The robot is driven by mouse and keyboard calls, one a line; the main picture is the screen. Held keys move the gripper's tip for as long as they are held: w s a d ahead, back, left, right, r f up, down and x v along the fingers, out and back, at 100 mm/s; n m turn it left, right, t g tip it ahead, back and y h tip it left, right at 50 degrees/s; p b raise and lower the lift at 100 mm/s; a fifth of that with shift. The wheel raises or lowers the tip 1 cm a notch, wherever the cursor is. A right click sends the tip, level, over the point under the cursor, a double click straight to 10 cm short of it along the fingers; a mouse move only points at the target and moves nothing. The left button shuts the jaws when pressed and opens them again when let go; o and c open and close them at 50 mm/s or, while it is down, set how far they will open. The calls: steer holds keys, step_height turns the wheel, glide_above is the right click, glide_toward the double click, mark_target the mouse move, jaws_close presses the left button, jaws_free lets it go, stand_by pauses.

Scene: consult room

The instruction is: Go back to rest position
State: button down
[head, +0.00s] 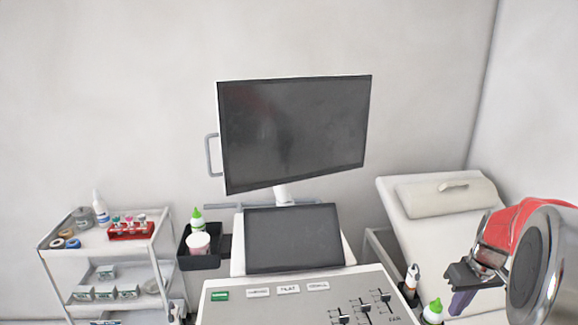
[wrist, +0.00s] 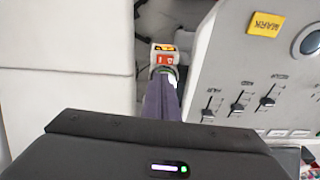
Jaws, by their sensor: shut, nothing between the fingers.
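My gripper (head: 461,300) is at the lower right of the head view, its dark purple fingers pointing down. It also shows in the wrist view (wrist: 162,85), where the fingers are together with nothing between them. It hangs between the ultrasound console (head: 300,292) and the exam bed (head: 425,232). In the wrist view, an item with an orange and red label (wrist: 163,54) is just beyond the fingertips; I cannot tell whether they touch.
A large monitor (head: 292,133) and a smaller screen (head: 294,239) stand above the console. A trolley (head: 88,240) with supplies stands left. Open air lies above the bed.

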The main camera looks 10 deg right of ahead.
steer(key=s+a+r+t, duration=0.1)
steer(key=s+a+r, duration=0.3)
steer(key=a, duration=0.6)
steer(key=s+a+r+t, duration=0.1)
steer(key=s+a+r, duration=0.3)
steer(key=s+a, duration=0.3)
steer(key=s+a+r+t, duration=0.1)
steer(key=s+a+r, duration=0.3)
steer(key=a, duration=1.1)
steer(key=shift+s+t, duration=0.4)
steer(key=shift+s, duration=0.25)
steer(key=shift+d, duration=0.15)
